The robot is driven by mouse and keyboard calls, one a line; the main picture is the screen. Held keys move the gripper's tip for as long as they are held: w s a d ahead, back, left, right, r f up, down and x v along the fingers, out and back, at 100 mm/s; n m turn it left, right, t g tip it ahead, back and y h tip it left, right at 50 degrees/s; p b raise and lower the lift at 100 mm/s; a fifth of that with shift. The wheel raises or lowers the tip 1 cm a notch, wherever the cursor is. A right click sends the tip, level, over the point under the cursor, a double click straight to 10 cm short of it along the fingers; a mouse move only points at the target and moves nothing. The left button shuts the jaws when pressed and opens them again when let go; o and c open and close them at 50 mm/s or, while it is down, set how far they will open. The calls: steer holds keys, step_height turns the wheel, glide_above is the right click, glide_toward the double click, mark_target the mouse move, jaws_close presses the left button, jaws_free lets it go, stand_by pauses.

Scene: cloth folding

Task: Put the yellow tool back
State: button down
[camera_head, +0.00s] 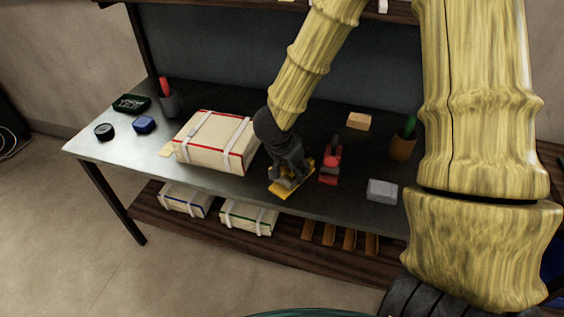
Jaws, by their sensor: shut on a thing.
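The yellow tool (281,193) is low at the table's front edge, in the middle of the view. My gripper (288,181) is shut on it from above and hides much of it. I cannot tell whether the tool touches the tabletop. A red tool (330,170) stands on the table just to the right of my gripper, close beside it. The grey table (120,152) runs across the view.
A box with red edges (212,141) lies left of my gripper. A grey block (382,190), a tan block (359,121) and a brown cup (402,146) stand to the right. Boxes with blue (186,199) and green edges (247,217) lie on the lower shelf.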

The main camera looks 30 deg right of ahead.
steer(key=shift+w+f, duration=0.15)
steer(key=shift+f, duration=0.15)
steer(key=w+d+p, duration=0.1)
steer(key=w+d, duration=0.1)
steer(key=w, duration=0.2)
steer(key=w+d+f+p, duration=0.1)
steer(key=w+d, duration=0.1)
steer(key=w, duration=0.3)
steer(key=w+d+p, duration=0.1)
steer(key=w+d, duration=0.1)
steer(key=w, duration=0.3)
steer(key=shift+w+d+f, duration=0.1)
steer(key=shift+d+f, duration=0.05)
steer(key=shift+f, duration=0.05)
steer(key=shift+w+f, duration=0.15)
steer(key=shift+f, duration=0.1)
steer(key=shift+f+p, duration=0.4)
steer(key=shift+f, duration=1.2)
steer(key=c, duration=0.7)
jaws_free()
